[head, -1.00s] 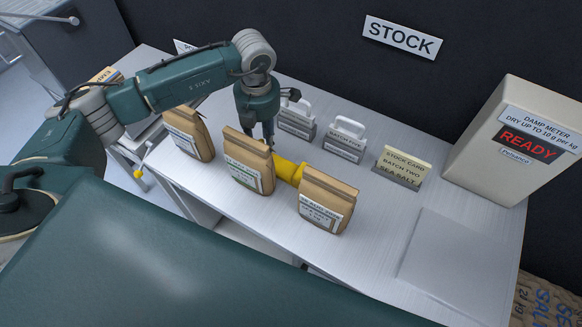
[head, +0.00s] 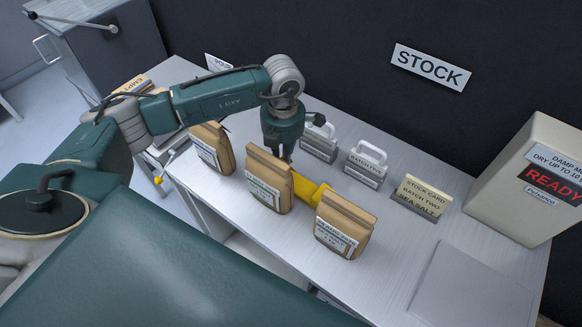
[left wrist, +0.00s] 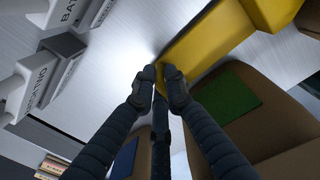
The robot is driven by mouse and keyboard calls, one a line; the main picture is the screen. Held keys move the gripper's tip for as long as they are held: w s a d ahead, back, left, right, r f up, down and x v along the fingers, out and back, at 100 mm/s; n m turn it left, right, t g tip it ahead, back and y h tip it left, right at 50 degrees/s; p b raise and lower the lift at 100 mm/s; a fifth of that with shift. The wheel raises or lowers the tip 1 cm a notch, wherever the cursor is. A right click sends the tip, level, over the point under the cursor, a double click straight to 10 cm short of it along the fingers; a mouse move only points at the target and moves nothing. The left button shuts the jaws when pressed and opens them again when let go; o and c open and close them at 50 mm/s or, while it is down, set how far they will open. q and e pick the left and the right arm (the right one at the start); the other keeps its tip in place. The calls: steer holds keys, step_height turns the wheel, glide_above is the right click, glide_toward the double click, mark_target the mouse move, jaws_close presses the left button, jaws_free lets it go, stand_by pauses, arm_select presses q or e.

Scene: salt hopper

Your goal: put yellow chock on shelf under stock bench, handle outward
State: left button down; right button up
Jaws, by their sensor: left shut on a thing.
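The yellow chock (head: 312,190) is on or just above the stock bench (head: 285,235), between and partly behind two brown paper bags. My left gripper (head: 284,154) points down from above at its back end. In the left wrist view the left gripper's fingertips (left wrist: 162,78) are close together at the edge of the yellow chock (left wrist: 205,38), shut on it. Its handle cannot be made out clearly, and I cannot tell whether it touches the bench. The shelf under the bench is mostly hidden below the bench's front edge. My right gripper is not in view.
Brown bags stand close by: left (head: 212,148), middle (head: 268,180) and right (head: 344,225). Behind are grey handled batch blocks (head: 366,165), a stock card (head: 420,197) and the damp meter (head: 530,180). The bench's right front is clear around a flat plate (head: 470,285).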

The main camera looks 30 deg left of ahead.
arm_select(q)
step_height(320, 180, up, 20)
steer(key=b, duration=0.2)
steer(key=shift+f+b, duration=0.15)
steer(key=shift+b, duration=0.2)
